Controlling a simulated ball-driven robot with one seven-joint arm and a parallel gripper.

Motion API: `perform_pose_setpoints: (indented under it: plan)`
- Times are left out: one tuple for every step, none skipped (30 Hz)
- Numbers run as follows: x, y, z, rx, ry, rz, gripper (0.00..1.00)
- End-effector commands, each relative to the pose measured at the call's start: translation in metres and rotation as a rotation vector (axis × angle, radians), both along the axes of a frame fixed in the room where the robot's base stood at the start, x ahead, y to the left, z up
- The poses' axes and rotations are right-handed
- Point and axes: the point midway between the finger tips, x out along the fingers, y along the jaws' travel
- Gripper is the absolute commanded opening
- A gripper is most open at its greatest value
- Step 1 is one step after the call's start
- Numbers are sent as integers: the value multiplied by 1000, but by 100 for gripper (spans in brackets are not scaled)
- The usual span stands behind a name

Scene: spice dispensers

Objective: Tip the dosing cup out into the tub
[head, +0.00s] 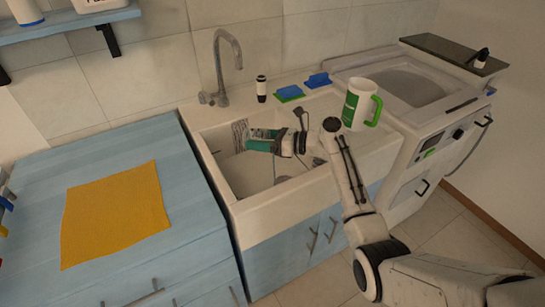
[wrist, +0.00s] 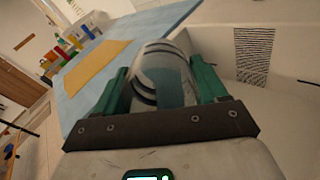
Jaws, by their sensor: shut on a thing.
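My gripper (head: 259,140) is over the sink basin in the head view, its green fingers pointing left. In the wrist view my gripper (wrist: 165,88) is shut on a clear cup with dark markings (wrist: 158,75), which I take for the dosing cup. The cup is hard to make out in the head view, and its contents and exact tilt cannot be told. The open tub (head: 372,78) of a white washing machine is at the right, beyond the sink, well apart from my gripper.
A white jug with a green handle (head: 357,104) stands on the sink's right ledge, between my gripper and the tub. A faucet (head: 219,70), a small black-and-white bottle (head: 261,89) and sponges (head: 317,80) line the back. A yellow cloth (head: 114,213) lies on the blue counter.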

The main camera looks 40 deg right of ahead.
Motion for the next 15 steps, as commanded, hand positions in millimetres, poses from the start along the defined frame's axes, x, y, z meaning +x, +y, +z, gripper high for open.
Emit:
perform_pose_setpoints:
  plan:
    - [0, 0, 0, 3, -5, 1, 27]
    - [0, 0, 0, 4, -7, 0, 27]
    - [0, 0, 0, 6, -11, 0, 27]
    - [0, 0, 0, 8, -14, 0, 27]
    - [0, 0, 0, 10, -17, 0, 27]
    - [-1, 0, 0, 12, -21, 0, 27]
    - [-1, 0, 0, 14, -24, 0, 27]
    - [-1, 0, 0, 16, -27, 0, 27]
    - [-1, 0, 0, 18, -31, 0, 27]
    - [-1, 0, 0, 20, -34, 0, 27]
    - [-1, -1, 0, 21, -36, -1, 27]
    - [-1, -1, 1, 24, -40, 0, 27]
    - [-1, -1, 1, 25, -43, -1, 27]
    - [-1, -1, 1, 27, -45, -1, 27]
    - [-1, -1, 1, 29, -49, 0, 27]
